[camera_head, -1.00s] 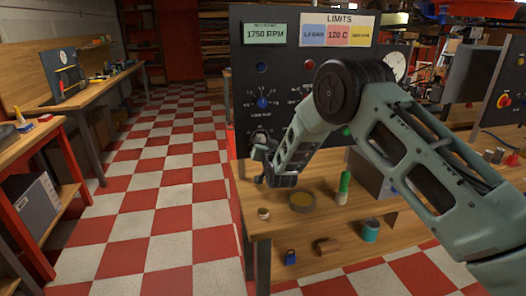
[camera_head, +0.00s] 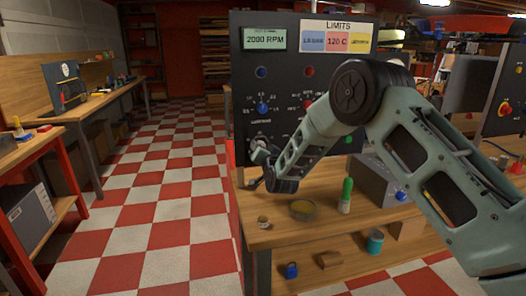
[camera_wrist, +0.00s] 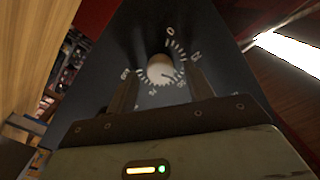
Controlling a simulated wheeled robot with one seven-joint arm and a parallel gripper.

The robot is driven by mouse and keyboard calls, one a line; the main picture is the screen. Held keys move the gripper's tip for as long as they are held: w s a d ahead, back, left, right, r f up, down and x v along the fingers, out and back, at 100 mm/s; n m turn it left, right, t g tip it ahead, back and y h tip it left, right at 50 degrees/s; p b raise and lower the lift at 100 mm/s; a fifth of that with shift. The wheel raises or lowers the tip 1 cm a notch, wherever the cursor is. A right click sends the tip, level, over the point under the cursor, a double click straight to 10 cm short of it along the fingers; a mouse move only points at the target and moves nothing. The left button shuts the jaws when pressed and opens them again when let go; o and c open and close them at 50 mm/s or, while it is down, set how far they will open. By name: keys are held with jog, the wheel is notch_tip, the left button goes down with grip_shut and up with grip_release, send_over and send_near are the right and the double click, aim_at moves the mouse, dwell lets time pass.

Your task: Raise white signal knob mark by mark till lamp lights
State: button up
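The white knob (camera_wrist: 160,68) sits on the dark panel in the wrist view, ringed by white tick marks and numbers. My gripper (camera_wrist: 164,80) has its two fingers apart, one on each side of the knob's lower part, with a visible gap to it. In the head view my gripper (camera_head: 262,154) is at the panel's lower left and hides most of the knob. The panel display (camera_head: 264,39) reads 2000 RPM. A blue lamp or button (camera_head: 261,72) and a red one (camera_head: 309,71) sit below it; I cannot tell whether either is lit.
A blue knob (camera_head: 263,108) with its own scale sits above my gripper. On the bench below stand a small jar (camera_head: 263,222), a round dish (camera_head: 303,209) and a green-capped bottle (camera_head: 345,195). The checkered floor to the left is clear.

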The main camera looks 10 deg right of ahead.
jog(key=shift+s, duration=0.1)
jog(key=s+b, duration=0.3)
jog(key=s, duration=1.4)
jog(key=shift+s, duration=0.1)
